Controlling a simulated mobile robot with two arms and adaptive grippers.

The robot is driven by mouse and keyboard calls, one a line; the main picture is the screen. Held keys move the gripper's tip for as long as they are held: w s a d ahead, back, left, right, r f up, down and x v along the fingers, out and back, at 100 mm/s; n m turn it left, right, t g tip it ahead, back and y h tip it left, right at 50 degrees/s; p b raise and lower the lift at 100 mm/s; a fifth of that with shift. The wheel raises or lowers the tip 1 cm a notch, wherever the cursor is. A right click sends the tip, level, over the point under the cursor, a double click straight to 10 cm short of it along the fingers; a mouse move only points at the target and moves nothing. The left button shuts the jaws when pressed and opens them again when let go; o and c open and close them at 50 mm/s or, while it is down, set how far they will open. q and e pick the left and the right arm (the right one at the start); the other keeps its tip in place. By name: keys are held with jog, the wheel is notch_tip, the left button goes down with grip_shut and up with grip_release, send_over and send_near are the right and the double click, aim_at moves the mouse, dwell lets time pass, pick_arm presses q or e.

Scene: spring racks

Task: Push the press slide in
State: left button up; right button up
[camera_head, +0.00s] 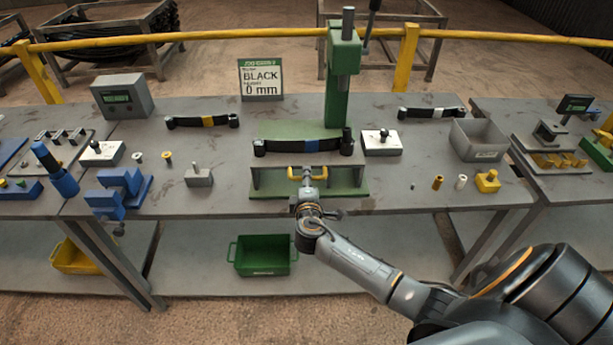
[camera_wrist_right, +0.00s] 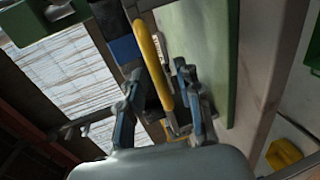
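The green press (camera_head: 342,75) stands at the back middle of the bench. A dark leaf spring with a blue band (camera_head: 312,145) lies across the front of its bed. The press slide's yellow handle (camera_head: 294,173) sticks out at the front, below the spring. My right gripper (camera_head: 307,193) is just in front of the handle. In the right wrist view the yellow handle (camera_wrist_right: 152,62) runs between the fingers of my right gripper (camera_wrist_right: 160,100); the fingers stand apart, with gaps visible beside the bar. Firm contact is not visible. My left gripper is out of view.
A sign (camera_head: 261,80) reads BLACK, 0 mm. White-topped blocks (camera_head: 381,143) and small parts lie around the press. A grey bin (camera_head: 477,140) stands right. A green crate (camera_head: 265,257) sits on the lower shelf.

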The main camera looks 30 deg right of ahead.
aim_at(305, 153)
jog(key=shift+w+d, duration=0.25)
jog(key=shift+w, duration=0.15)
jog(key=shift+f, duration=0.1)
grip_shut()
jog(key=b+x, duration=0.2)
jog(key=x, duration=0.1)
jog(key=r+b+x, duration=0.1)
jog(key=b+x, duration=0.1)
jog(key=x, duration=0.2)
jog(key=r+b+x, duration=0.1)
jog(key=b+x, duration=0.1)
jog(key=x, duration=0.2)
jog(key=shift+w, duration=0.2)
jog(key=w+d+b, duration=0.1)
jog(key=w+d, duration=0.1)
jog(key=w, duration=0.1)
jog(key=w+d+b, duration=0.1)
jog(key=w, duration=0.1)
jog(key=shift+d+r+b, duration=0.1)
jog(key=shift+r+b, duration=0.05)
jog(key=shift+b, duration=0.15)
jog(key=shift+w+d, duration=0.1)
jog(key=shift+w, duration=0.1)
jog(key=shift+r, duration=0.1)
